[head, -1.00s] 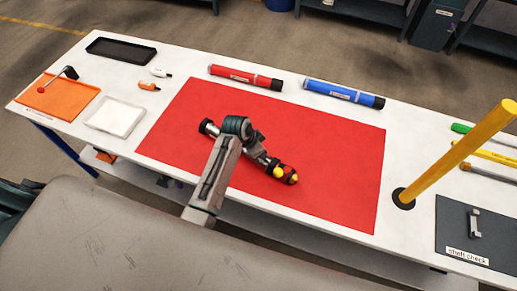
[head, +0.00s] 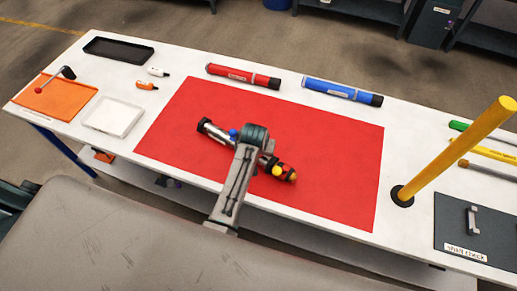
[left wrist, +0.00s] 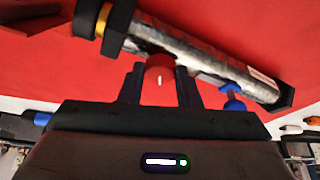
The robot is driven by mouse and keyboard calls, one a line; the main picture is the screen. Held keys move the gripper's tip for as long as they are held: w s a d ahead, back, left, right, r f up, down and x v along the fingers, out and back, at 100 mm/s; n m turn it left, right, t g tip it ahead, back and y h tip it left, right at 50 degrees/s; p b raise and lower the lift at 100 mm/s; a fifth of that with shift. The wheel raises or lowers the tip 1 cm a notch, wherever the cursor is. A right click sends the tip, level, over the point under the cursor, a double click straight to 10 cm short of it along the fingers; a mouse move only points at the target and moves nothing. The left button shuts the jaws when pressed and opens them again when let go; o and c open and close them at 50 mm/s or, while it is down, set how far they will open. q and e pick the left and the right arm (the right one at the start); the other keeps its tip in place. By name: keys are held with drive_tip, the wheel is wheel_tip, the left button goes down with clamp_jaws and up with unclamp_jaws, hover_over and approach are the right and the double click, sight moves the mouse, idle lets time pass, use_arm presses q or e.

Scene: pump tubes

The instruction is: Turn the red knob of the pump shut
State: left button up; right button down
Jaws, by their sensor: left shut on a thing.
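The pump (head: 215,131) lies at a slant on the red mat (head: 330,150). It is a silvery cylinder with black ends and a yellow part (head: 277,171) at its right end. Its blue knob (head: 233,134) shows left of my arm, and also in the left wrist view (left wrist: 233,100). The red knob (left wrist: 160,72) is between the fingers of my left gripper (left wrist: 160,90), which is shut on it. In the head view, my left wrist hides the red knob and the middle of the pump. My right gripper is not in view.
A red tube (head: 240,77) and a blue tube (head: 340,92) lie behind the mat. A yellow post (head: 455,150) rises at the right. Trays stand at the left, including an orange one (head: 55,97) with a red-tipped lever. The mat's right part is clear.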

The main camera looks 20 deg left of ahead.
use_arm(q)
drive_tip(key=shift+n, duration=0.4)
drive_tip(key=o, duration=1)
